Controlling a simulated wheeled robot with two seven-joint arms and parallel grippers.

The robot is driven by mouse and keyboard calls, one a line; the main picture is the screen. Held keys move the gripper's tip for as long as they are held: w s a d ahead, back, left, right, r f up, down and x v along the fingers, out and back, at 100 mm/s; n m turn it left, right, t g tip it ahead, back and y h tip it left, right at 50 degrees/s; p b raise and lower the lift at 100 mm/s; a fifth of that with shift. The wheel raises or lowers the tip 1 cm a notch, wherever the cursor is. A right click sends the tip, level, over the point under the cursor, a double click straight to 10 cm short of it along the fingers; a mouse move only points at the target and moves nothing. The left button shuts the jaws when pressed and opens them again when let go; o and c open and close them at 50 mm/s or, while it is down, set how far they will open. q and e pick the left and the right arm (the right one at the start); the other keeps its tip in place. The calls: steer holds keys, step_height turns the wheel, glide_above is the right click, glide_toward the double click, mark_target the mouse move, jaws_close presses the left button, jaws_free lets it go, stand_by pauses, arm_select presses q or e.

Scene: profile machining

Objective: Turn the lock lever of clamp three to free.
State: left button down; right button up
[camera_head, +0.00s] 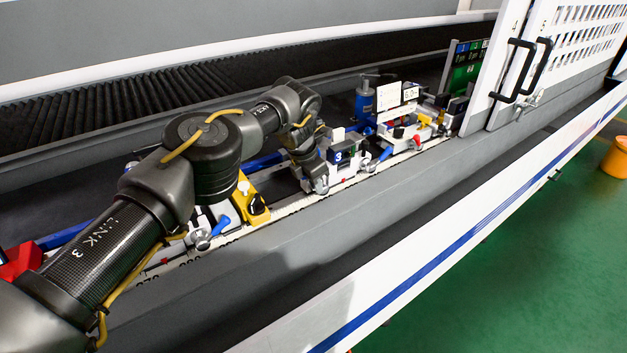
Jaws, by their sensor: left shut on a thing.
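Clamp three (345,153), a grey and white block with a dark "3" label, stands on the rail in the middle of the view. My left arm reaches over the rail from the lower left. My left gripper (318,184) points down at the front left side of clamp three and is shut on its lock lever, which the fingers and wrist mostly hide. The lever's exact angle cannot be told. My right gripper is not in view.
A yellow and white clamp (250,200) stands left of clamp three, partly behind my arm. More clamps (420,128) and a blue bottle (364,100) stand to the right. The grey front ledge (330,225) is clear. A white door (497,75) with black handles bounds the right.

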arm_select(q)
steer(key=shift+d+r, duration=0.2)
steer(key=shift+d, duration=0.1)
steer(key=c, duration=1.7)
jaws_free()
steer(key=shift+w, duration=0.1)
steer(key=shift+r, duration=0.1)
steer(key=shift+a+r, duration=0.1)
steer(key=shift+a, duration=0.05)
steer(key=shift+b+v, duration=1.15)
steer(key=shift+v, duration=4.15)
